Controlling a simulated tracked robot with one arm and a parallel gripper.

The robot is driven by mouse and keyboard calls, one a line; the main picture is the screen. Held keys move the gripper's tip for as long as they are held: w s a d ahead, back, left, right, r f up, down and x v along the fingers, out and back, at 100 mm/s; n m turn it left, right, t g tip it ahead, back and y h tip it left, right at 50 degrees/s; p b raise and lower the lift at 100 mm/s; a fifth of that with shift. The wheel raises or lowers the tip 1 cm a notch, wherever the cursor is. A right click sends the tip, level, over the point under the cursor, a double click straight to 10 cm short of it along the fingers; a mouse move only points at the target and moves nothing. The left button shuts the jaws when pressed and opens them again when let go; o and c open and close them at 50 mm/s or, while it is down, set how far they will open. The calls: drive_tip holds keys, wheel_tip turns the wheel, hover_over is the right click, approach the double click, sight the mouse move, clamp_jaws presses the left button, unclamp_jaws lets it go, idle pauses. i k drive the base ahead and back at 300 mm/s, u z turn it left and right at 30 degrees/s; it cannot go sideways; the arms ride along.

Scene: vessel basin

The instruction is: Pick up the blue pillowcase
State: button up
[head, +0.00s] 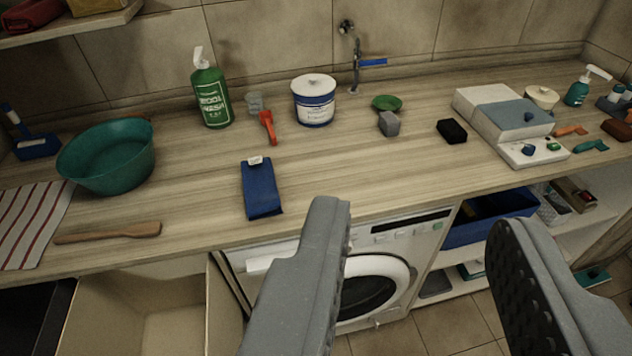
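A folded blue cloth (262,188), which looks like the blue pillowcase, lies on the wooden counter (340,178) near its front edge, left of the middle. A small pale tag shows at its far end. My gripper (415,235) is in the foreground, its two grey fingers wide apart with nothing between them. It is in front of the counter and to the right of the blue cloth, not touching it. The cloth is in full view.
A teal basin (107,158) and wooden paddle (108,233) are left. A washing machine (400,245) is below.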

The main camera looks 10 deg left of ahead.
sight(262, 199)
drive_tip(key=z, duration=1.8)
drive_tip(key=i, duration=1.65)
drive_tip(key=u, duration=3.65)
drive_tip(key=i, duration=0.85)
drive_tip(key=u, duration=0.15)
